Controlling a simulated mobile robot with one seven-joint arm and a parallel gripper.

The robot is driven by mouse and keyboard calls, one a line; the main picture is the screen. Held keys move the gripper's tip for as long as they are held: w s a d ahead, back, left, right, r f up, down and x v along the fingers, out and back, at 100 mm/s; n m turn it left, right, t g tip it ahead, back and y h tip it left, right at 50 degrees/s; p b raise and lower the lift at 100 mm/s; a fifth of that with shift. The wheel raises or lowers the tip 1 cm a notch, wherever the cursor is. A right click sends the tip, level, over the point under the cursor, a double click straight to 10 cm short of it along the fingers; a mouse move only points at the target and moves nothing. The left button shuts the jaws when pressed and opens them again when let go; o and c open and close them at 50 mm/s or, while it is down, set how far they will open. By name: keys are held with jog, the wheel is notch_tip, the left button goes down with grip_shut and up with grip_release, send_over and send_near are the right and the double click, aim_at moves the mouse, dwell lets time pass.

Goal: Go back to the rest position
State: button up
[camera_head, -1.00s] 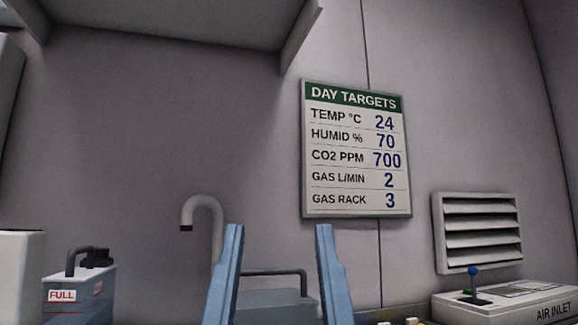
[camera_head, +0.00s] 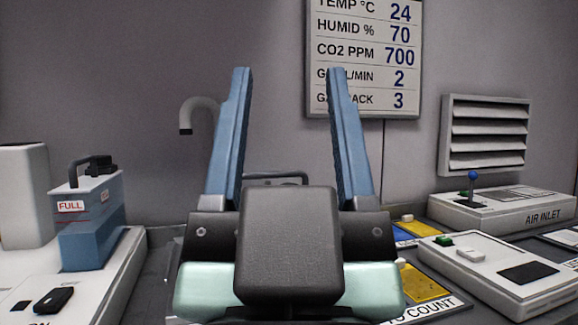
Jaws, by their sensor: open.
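My gripper (camera_head: 287,75) is in the middle of the head view. Its two blue fingers point up and stand wide apart, with nothing between them. Its dark wrist block (camera_head: 287,240) and pale green housing hide part of the counter behind. The gripper is clear of the objects I can see around it.
A blue container marked FULL (camera_head: 90,222) stands at the left, near a white box (camera_head: 25,195). An AIR INLET unit (camera_head: 510,208) with a blue-knobbed lever and a white control box (camera_head: 492,270) are at the right. A DAY TARGETS board (camera_head: 364,60) hangs behind.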

notch_tip(320, 180, up, 44)
jog(key=p, duration=4.2)
jog(key=shift+f+p, duration=0.25)
jog(key=shift+p, duration=0.05)
